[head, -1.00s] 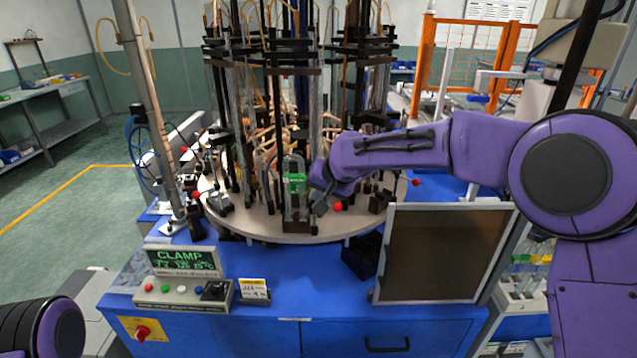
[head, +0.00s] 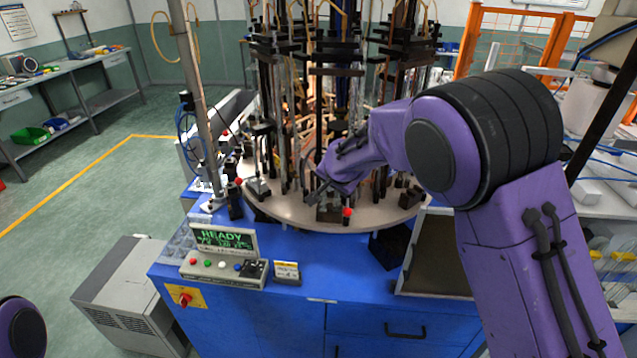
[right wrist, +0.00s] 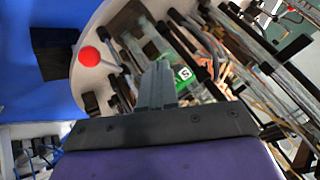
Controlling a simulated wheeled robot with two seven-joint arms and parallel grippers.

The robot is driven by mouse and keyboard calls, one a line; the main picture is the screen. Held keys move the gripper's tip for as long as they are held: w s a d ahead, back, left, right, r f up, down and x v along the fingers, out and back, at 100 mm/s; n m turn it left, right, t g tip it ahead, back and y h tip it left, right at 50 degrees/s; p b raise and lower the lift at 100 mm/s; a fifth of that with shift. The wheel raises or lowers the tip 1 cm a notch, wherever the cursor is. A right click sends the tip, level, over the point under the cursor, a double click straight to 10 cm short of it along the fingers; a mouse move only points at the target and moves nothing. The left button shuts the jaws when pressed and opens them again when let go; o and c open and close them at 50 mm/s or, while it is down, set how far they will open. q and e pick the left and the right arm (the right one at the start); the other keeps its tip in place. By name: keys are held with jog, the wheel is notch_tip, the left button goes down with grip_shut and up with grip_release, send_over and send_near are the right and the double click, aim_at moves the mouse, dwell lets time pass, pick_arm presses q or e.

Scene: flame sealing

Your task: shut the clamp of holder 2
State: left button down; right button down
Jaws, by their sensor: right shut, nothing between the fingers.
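My right gripper (head: 314,188) is shut and empty at the front of the round turntable (head: 285,210), by a holder. In the right wrist view its closed fingers (right wrist: 158,75) point at a green label (right wrist: 184,72) with a white mark, seemingly a turned 2, on that holder. A red ball (head: 347,212) on a thin rod, seemingly the clamp's handle, sticks out at the front; the ball also shows in the right wrist view (right wrist: 90,57), apart from the fingers. Whether the clamp is open or shut I cannot tell. My left gripper is out of view.
A control panel (head: 220,240) with a green-lit display, seemingly reading READY, stands on the blue bench (head: 325,280) at front left. Tall rods and tubes crowd the turntable behind the gripper.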

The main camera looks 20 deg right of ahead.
jog(key=shift+w, duration=0.85)
dwell(0.3)
